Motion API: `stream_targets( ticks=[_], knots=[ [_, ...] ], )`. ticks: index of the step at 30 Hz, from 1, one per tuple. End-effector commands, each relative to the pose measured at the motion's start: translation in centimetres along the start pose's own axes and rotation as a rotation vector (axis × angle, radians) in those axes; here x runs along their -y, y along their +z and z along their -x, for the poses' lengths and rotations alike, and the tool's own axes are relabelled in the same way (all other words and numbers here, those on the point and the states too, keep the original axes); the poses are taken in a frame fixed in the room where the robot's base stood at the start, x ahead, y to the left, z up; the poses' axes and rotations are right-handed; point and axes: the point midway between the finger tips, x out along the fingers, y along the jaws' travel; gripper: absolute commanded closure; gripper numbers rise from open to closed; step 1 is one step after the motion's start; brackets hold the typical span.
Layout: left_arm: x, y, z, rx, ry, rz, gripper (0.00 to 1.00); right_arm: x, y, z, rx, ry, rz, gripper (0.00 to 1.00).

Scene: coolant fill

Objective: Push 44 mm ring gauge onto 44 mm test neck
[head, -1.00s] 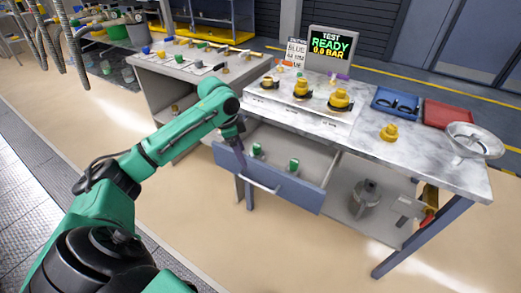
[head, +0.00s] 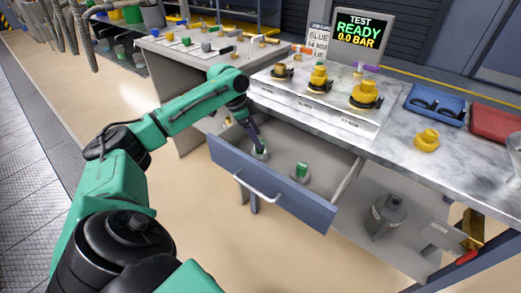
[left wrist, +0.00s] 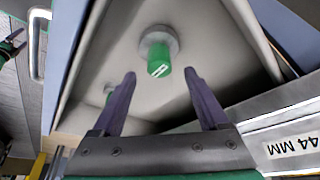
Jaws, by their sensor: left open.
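Two green-topped pieces with round grey bases stand upright in the open drawer (head: 283,197), one at the left (head: 261,152) and one at the right (head: 301,170). I take them as ring gauges; no size shows on them. My left gripper (head: 256,141) is open, just above the left piece. In the left wrist view its purple fingers (left wrist: 163,82) straddle the line to a green piece (left wrist: 160,58), without gripping it. Three yellow test necks, left (head: 282,70), middle (head: 318,78) and right (head: 366,94), stand on a white block. Which is 44 mm cannot be told.
A "44 MM" label (left wrist: 293,141) shows upside down in the left wrist view. A loose yellow fitting (head: 427,140) stands on the marble bench. Blue (head: 437,105) and red trays (head: 495,124) lie behind it. The drawer front (head: 270,185) and handle stick out.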

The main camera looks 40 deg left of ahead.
Motion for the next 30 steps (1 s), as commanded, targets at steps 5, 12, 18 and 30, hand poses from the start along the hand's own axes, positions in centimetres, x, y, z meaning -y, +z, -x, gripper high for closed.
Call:
stream_targets(
  ticks=[5, 12, 18, 30],
  knots=[
    [0.0, 0.3, -3.4, 0.0, 0.002, -0.001, 0.23, -0.1, -0.8, -0.1, -0.015, 0.001, 0.0, 0.0],
    [0.0, 0.3, -4.0, 0.002, 0.0, -0.001, 0.23, -0.1, -0.7, -0.1, -0.013, 0.002, -0.001, 0.0],
    [0.0, 0.3, -4.0, 0.002, 0.0, 0.0, 0.92, -0.1, -0.4, -0.1, -0.008, 0.001, -0.001, 0.0],
    [0.1, 0.0, -3.4, 0.0, -0.002, -0.001, 1.0, -0.1, -0.3, 0.0, -0.005, 0.001, -0.002, 0.0]
  ],
)
